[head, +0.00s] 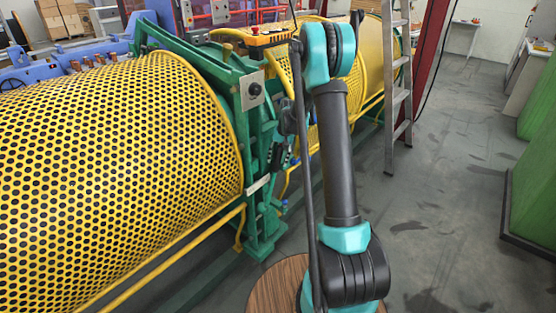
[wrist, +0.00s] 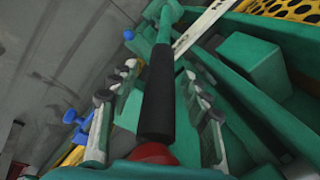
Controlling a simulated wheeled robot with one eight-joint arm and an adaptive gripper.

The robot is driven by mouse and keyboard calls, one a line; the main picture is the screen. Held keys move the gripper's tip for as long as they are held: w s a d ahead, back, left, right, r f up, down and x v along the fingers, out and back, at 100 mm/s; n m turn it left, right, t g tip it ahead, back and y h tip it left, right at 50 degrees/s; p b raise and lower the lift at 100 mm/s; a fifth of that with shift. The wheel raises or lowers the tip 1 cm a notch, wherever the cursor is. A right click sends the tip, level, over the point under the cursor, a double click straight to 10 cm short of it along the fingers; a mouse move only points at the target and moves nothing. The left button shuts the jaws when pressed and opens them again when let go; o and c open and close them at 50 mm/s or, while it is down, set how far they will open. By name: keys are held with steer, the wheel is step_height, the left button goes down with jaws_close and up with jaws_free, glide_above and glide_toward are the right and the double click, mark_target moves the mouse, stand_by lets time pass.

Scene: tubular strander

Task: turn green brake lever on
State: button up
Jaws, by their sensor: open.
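The green brake lever shows in the wrist view as a green bar (wrist: 165,25) with a black cylindrical grip (wrist: 158,95). The grip points down toward my palm. My gripper (wrist: 160,72) is open, with one finger to the left of the black grip and one to its right. Gaps show between the grip and both fingers, so it is not clamped. A round red part (wrist: 154,153) shows at the near end of the grip; I cannot tell what it belongs to. In the head view my arm reaches to the green machine frame, and I cannot make out the lever there.
A green machine frame (head: 256,185) stands beside a yellow perforated guard (head: 110,170). A ladder (head: 396,80) stands behind my arm. Open grey floor (head: 445,190) lies to the right, before green boxes (head: 530,195).

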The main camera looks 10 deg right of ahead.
jaws_close()
stand_by(0.3)
